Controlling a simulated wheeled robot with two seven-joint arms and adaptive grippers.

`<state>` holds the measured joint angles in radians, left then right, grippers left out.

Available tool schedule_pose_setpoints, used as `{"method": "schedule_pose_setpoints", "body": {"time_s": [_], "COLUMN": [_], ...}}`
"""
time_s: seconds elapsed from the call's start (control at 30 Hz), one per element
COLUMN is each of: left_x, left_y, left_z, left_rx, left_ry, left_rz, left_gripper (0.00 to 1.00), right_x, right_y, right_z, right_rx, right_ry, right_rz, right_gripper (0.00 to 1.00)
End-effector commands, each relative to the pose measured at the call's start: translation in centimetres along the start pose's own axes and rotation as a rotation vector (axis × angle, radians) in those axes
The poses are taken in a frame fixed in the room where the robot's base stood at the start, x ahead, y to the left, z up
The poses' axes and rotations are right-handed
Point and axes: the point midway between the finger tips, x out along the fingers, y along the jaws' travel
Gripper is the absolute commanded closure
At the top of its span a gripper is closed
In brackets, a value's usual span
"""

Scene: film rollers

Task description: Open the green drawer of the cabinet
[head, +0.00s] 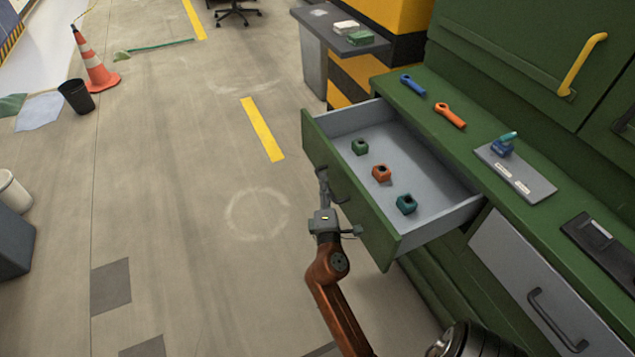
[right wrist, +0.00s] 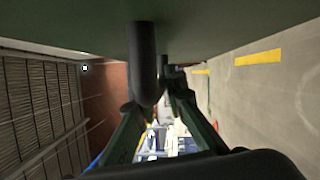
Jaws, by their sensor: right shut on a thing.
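The green drawer (head: 347,190) of the green cabinet (head: 515,75) stands pulled out, with its grey inside showing. A green, an orange and a teal block lie in it: the green block (head: 360,147), the orange block (head: 381,173) and the teal block (head: 406,204). My right gripper (head: 324,180) is at the drawer's front face, shut on its handle. In the right wrist view the dark handle (right wrist: 146,65) sits between the fingers, under the green drawer front (right wrist: 230,30). My left gripper is not in view.
On the cabinet top lie a blue tool (head: 412,85), an orange tool (head: 450,115) and a grey plate (head: 515,172). A grey drawer (head: 540,285) below is shut. An orange cone (head: 92,62) and a black bin (head: 76,96) stand far left. The floor left of the drawer is clear.

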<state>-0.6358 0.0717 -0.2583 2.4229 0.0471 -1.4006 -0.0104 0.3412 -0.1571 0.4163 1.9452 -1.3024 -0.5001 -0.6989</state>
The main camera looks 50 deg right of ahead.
Motion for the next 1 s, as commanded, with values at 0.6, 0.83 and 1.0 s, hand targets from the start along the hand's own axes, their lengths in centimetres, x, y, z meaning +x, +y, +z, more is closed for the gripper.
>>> {"method": "schedule_pose_setpoints", "body": {"time_s": [0.6, 0.83, 1.0], "left_x": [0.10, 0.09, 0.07], "left_y": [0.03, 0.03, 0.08], "left_z": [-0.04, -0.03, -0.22], "left_rx": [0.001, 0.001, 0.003], "left_ry": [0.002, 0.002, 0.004], "left_rz": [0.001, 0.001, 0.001], "left_gripper": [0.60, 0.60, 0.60], "right_x": [-0.10, -0.09, -0.05], "right_y": [-0.12, -0.05, 0.29], "right_z": [0.06, -0.02, 0.02], "right_rx": [-0.001, 0.000, 0.001], "right_ry": [-0.006, -0.004, -0.005], "right_rz": [-0.004, -0.002, 0.000], "right_gripper": [0.77, 0.71, 0.71]}}
